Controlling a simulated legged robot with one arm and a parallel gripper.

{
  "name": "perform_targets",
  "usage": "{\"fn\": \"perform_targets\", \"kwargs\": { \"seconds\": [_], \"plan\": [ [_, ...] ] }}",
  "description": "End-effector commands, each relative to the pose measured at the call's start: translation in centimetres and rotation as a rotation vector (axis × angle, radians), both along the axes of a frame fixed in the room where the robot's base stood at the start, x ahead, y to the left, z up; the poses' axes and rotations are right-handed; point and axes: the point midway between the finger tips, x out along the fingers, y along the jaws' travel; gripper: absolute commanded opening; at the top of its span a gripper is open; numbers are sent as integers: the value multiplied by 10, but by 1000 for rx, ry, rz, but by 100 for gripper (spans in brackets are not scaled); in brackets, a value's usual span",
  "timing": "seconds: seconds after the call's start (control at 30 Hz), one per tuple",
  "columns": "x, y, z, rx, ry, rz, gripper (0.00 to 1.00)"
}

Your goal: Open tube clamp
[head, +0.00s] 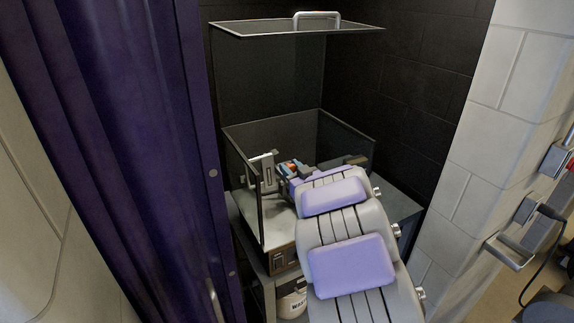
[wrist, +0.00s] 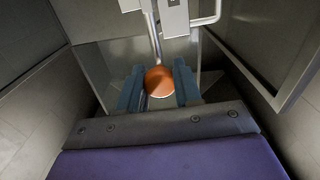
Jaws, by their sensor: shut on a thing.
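My gripper (wrist: 159,82) is inside an open-topped metal box, its two blue-grey fingers shut on a round orange piece (wrist: 160,79). A shiny metal rod (wrist: 153,38) runs from the top of the wrist view down to the orange piece. A light grey plate (wrist: 174,17) with a bent metal bar stands just beyond it. In the head view, a pale metal clamp-like fixture (head: 264,172) stands at the box's left side, left of my gripper (head: 289,168). The orange piece seems to belong to the tube clamp, but its joint and any tube are hard to make out.
The box (head: 258,222) has tall walls close on both sides. Its lid (head: 297,28) is raised, with a metal handle (head: 316,15). A purple curtain (head: 120,170) hangs at left. A white bucket (head: 292,300) stands below. A block wall (head: 480,150) is at right.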

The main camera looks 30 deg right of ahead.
Motion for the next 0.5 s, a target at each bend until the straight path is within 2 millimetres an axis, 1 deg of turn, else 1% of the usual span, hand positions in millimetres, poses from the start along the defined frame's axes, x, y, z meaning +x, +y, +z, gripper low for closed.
{"fn": "perform_targets", "kwargs": {
  "seconds": [0.03,0.17,0.5],
  "plan": [
    [0,-5,6,31,2,-3,0],
    [1,-16,8,106,2,-3,0],
    [1,-45,4,313,10,-3,0]
  ]
}}
